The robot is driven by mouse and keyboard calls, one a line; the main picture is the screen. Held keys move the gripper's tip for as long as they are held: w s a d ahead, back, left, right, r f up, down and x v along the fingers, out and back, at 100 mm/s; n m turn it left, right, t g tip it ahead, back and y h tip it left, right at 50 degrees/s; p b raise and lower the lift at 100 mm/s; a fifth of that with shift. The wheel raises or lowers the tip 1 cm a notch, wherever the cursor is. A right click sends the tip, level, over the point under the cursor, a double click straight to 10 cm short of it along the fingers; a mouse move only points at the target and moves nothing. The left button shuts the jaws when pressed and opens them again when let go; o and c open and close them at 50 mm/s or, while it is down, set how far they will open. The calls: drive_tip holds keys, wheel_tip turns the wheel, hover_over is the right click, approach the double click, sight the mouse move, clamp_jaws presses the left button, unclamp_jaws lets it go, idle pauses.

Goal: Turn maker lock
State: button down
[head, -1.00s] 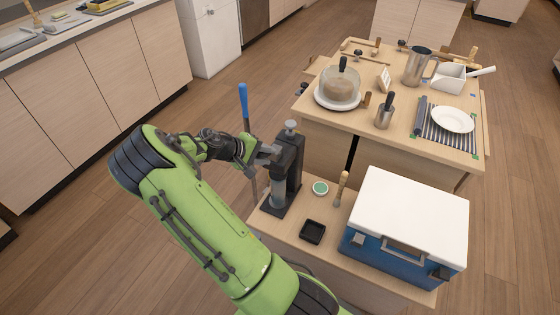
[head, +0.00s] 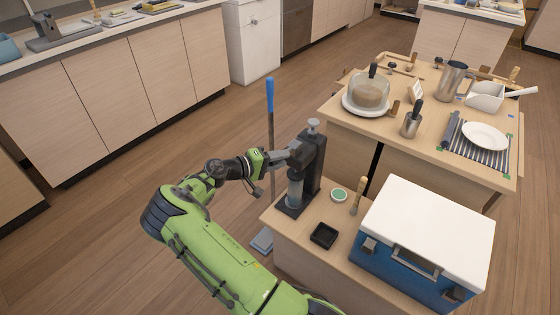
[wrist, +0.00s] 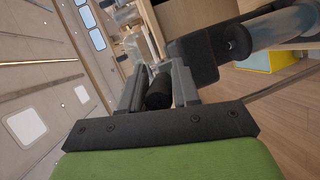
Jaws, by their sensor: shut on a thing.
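The maker (head: 313,160) is a dark upright press with a grey knob on top and a pale cylinder (head: 295,190) at its front. It stands at the left end of the low table. My gripper (head: 284,156) reaches it from the left, at its upper side. In the wrist view my gripper (wrist: 155,80) is shut on a short black cylindrical handle (wrist: 160,93), apparently the maker lock. The maker's black body (wrist: 197,55) and grey cylinder (wrist: 285,30) fill the upper right there. The lock's exact turn angle cannot be told.
A blue-and-white cooler (head: 422,245), a black square tray (head: 323,235), a green-topped round tin (head: 339,195) and a wooden-handled tool (head: 358,196) share the low table. A blue-handled pole (head: 270,95) stands close behind my gripper.

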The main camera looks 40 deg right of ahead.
drive_tip(key=shift+f, duration=0.15)
drive_tip(key=c, duration=0.9)
unclamp_jaws()
drive_tip(key=p+v, duration=0.3)
drive_tip(key=v, duration=1.2)
drive_tip(key=shift+a+p, duration=0.3)
drive_tip(key=shift+a, duration=0.05)
